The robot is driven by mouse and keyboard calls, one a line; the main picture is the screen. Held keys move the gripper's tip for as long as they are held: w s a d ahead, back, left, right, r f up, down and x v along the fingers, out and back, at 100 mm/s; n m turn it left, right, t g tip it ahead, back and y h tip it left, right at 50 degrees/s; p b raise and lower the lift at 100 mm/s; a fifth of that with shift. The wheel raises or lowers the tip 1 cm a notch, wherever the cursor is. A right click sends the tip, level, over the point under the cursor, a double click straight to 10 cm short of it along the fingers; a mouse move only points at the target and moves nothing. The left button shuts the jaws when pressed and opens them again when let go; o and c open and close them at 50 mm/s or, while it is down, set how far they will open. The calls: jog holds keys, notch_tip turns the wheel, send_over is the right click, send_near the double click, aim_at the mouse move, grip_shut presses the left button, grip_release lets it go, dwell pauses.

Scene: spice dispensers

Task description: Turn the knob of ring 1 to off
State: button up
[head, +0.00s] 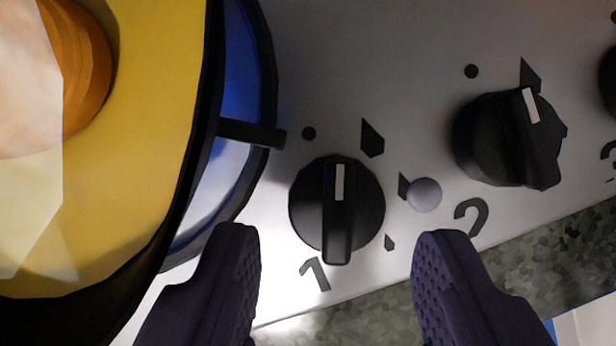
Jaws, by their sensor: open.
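The knob of ring 1 (337,212) is round and black with a raised grip bar and a white mark, on a light grey panel (330,60). The mark points straight up in the picture, between a black dot (309,133) at upper left and a large flame-like mark (372,138) at upper right, so it is turned slightly clockwise from the dot. A "1" (315,274) is printed below the knob. My gripper (338,240) is open, its dark fingers on either side of the knob with gaps on both sides.
A yellow and black pot-like object (150,150) fills the left, its dark bar (252,133) reaching toward the knob. Knob 2 (507,138) is to the right, with a grey round button (424,194) between. The speckled counter (545,245) lies below the panel edge.

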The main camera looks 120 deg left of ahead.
aim_at(342, 226)
jog(key=b+x, duration=0.1)
jog(key=x, duration=0.2)
jog(key=shift+f, duration=0.15)
jog(key=c, duration=0.7)
jog(key=shift+r+n+p, duration=0.3)
jog(key=shift+p, duration=0.6)
jog(key=shift+c, duration=0.2)
jog(key=n+p, duration=0.2)
jog(key=p, duration=0.2)
jog(key=shift+s+d+r+y, duration=0.1)
jog(key=shift+r+y, duration=0.05)
jog(key=shift+y, duration=0.25)
jog(key=shift+d+n+t+y+p, duration=0.1)
jog(key=shift+n+t+y+p, duration=0.2)
jog(key=shift+n+p, duration=0.65)
jog(key=shift+f+p, duration=0.35)
jog(key=shift+f, duration=0.05)
